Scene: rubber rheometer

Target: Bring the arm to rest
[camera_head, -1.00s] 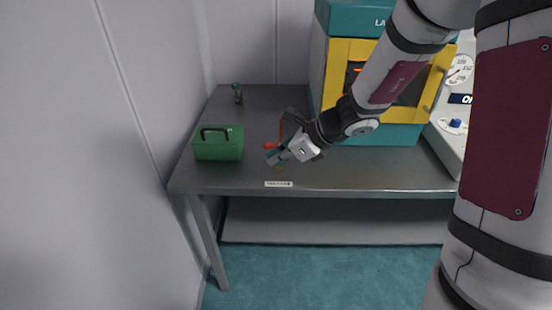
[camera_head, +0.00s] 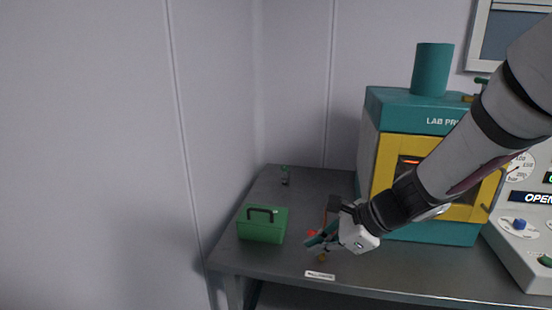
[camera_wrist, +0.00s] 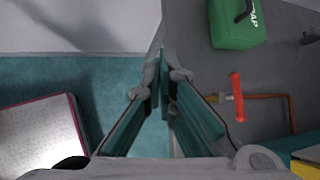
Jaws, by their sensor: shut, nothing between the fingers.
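My arm reaches in from the right in the head view, over the grey table (camera_head: 300,190). My gripper (camera_head: 312,243) is at its end, over the table's front part, to the right of the green box. The teal fingers (camera_wrist: 165,75) are shut with nothing between them in the wrist view. They point past the table edge, with teal floor on the left and table on the right. A red valve handle (camera_wrist: 237,97) on a copper pipe (camera_wrist: 265,96) is to the right of the fingers, apart from them in the picture.
The green box (camera_head: 262,225) with a black handle stands at the table's left. The teal and yellow lab press (camera_head: 415,130) is behind my arm. A white console (camera_head: 525,235) is at the right. A wall closes the left.

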